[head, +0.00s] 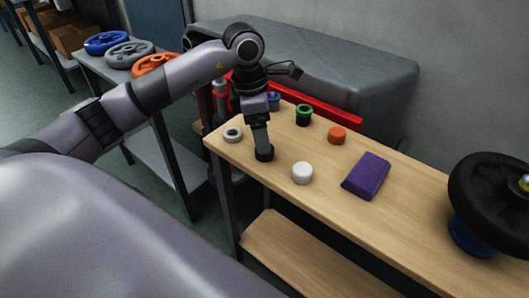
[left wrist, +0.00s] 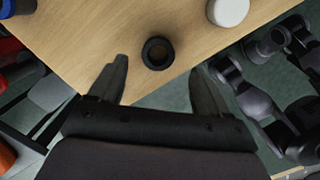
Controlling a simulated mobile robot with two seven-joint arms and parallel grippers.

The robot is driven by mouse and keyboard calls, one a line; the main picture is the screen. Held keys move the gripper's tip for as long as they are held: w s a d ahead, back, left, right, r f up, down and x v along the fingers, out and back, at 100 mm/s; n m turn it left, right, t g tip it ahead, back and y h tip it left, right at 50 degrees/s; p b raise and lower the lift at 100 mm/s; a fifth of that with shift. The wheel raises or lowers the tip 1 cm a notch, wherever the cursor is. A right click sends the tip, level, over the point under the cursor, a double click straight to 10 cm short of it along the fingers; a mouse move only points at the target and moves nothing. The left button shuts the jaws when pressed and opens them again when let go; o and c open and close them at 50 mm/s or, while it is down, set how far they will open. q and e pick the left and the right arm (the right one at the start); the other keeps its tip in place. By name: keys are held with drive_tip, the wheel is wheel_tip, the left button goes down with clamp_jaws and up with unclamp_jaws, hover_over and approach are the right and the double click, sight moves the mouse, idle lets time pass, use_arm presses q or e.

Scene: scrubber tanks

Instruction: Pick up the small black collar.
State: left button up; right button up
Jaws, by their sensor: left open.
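The small black collar (head: 264,154) stands near the front edge of the wooden table, below my left gripper (head: 262,141). In the left wrist view the black collar (left wrist: 158,53) is a dark ring with an open middle. It lies just beyond the fingertips, about midway across the gap of my left gripper (left wrist: 158,68). The fingers are spread apart with nothing between them. I cannot tell how high the fingertips are above the collar. My right gripper is not in view.
A green-and-black collar (head: 303,116), an orange cap (head: 337,135) and a purple cloth (head: 367,176) lie farther off. A large black wheel (head: 485,205) is at right. The wooden table (head: 410,215) is clear before it.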

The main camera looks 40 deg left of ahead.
use_arm(q)
drive_tip(key=f, duration=0.4)
drive_tip(key=shift+w+d+f, duration=0.15)
drive_tip(key=shift+w+f, duration=0.15)
drive_tip(key=shift+w, duration=0.05)
drive_tip(key=c, duration=1.3)
drive_tip(key=shift+o, duration=0.2)
drive_tip(key=shift+r, duration=0.2)
